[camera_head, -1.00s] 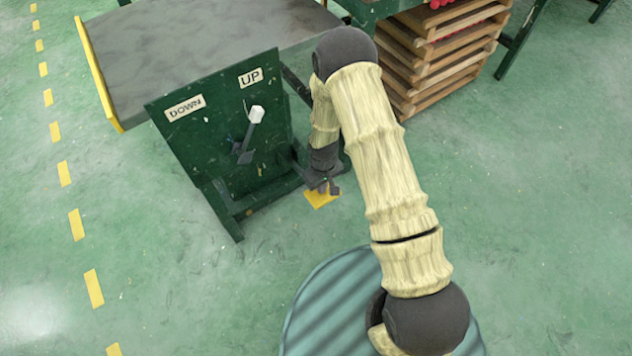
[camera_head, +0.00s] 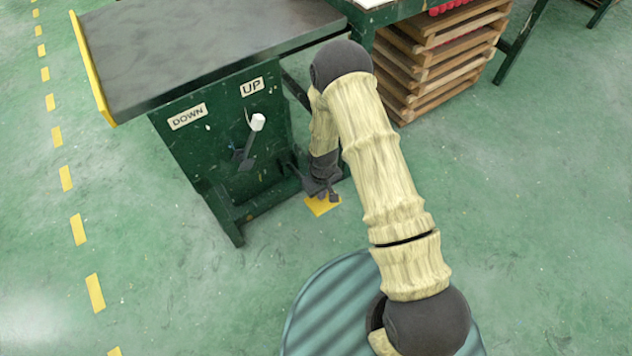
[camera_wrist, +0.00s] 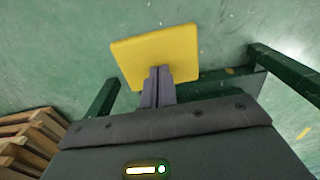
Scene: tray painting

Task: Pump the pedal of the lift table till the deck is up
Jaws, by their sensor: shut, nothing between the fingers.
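The lift table's dark grey deck (camera_head: 200,45) has a yellow left edge and stands level with the top of the green front panel (camera_head: 215,140). The panel bears DOWN and UP labels. A lever with a white knob (camera_head: 257,122) leans toward the UP side. The yellow pedal (camera_head: 322,206) lies low by the panel's right foot; it also shows in the wrist view (camera_wrist: 160,52). My gripper (camera_head: 334,197) is shut and empty, pointing down at the pedal. In the wrist view its fingertips (camera_wrist: 158,72) overlap the pedal's near edge; I cannot tell whether they touch it.
Stacked wooden frames (camera_head: 440,60) stand right of the lift table, by a green table (camera_head: 366,22). A dashed yellow line (camera_head: 78,229) runs along the floor at left.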

